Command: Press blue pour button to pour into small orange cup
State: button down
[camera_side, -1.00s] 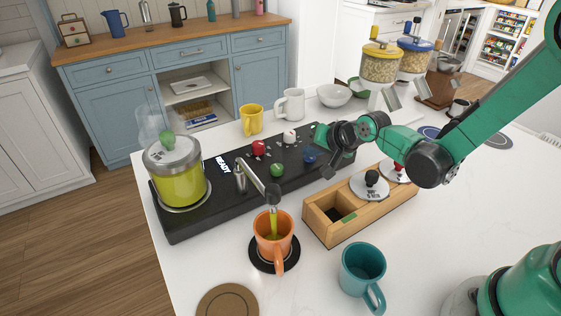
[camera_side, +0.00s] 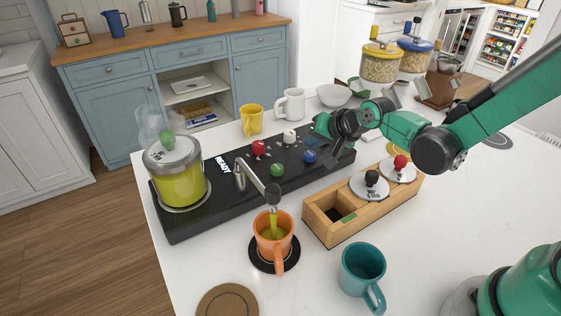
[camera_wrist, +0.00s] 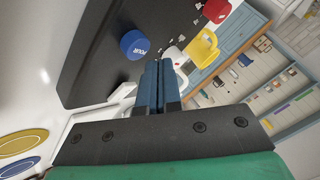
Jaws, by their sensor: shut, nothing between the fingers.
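The blue pour button (camera_side: 310,156) is on the black machine top; in the wrist view it (camera_wrist: 134,46) is a blue knob marked POUR. My gripper (camera_side: 331,163) is shut and empty, just right of the button and apart from it; its fingers (camera_wrist: 158,68) show together in the wrist view. The small orange cup (camera_side: 270,249) stands upright on a black coaster (camera_side: 291,262) under the spout (camera_side: 272,193). Yellow-green liquid (camera_side: 273,234) shows in the cup and below the spout. A lidded pot (camera_side: 178,190) of yellow-green liquid sits on the machine's left end.
A wooden box (camera_side: 322,222) with two knobbed lids stands in front of the machine. A teal mug (camera_side: 361,264) and a round brown coaster (camera_side: 228,303) are nearer. A yellow mug (camera_side: 251,120) and a white mug (camera_side: 291,104) stand behind.

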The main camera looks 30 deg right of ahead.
aim_at(312, 156)
jog(key=shift+r, duration=2.5)
jog(key=shift+s, duration=0.1)
jog(key=s+d+r+n+g+h, duration=0.1)
jog(key=s+n, duration=0.6)
jog(key=s, duration=0.7)
jog(key=shift+d+r+n+g, duration=0.3)
jog(key=shift+r+n+g, duration=0.15)
jog(key=shift+g, duration=0.15)
jog(key=c, duration=1.5)
grip_release()
